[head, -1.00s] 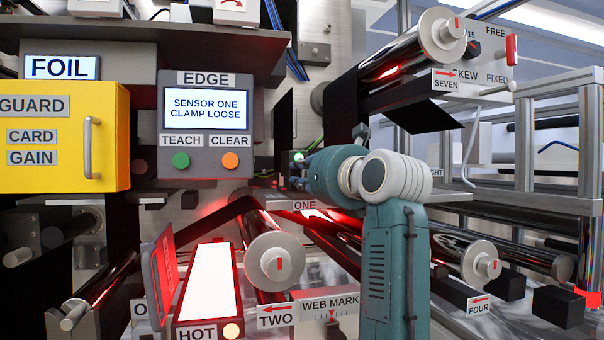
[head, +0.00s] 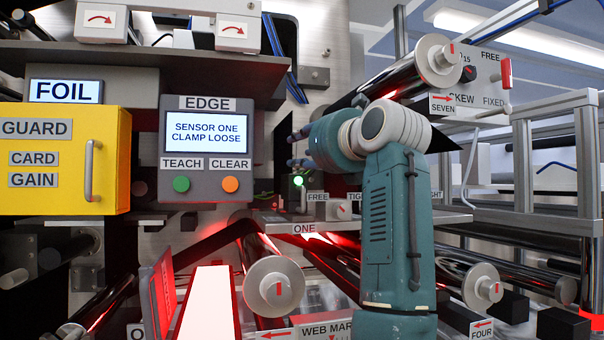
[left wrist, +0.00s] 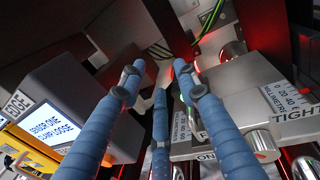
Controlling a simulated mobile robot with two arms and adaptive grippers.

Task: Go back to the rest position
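My left gripper (head: 297,147) is raised just above the sensor-one bracket, mostly hidden behind my own teal wrist in the head view. In the left wrist view its blue fingers (left wrist: 160,84) are spread apart with nothing between them. The clamp knob (head: 341,209), between the FREE and TIGHT labels, stands below the gripper and apart from it. The knob also shows in the left wrist view (left wrist: 262,142). A green light (head: 298,181) glows beside it. The EDGE display (head: 206,135) reads "SENSOR ONE CLAMP LOOSE". My right gripper is not in view.
The yellow guard box (head: 62,160) is at the left, and a dark shelf (head: 130,57) overhangs the display. Roller seven (head: 438,62) is close to the right of my arm. Rollers two (head: 274,287) and four (head: 482,286) lie lower. A metal frame (head: 545,215) stands at the right.

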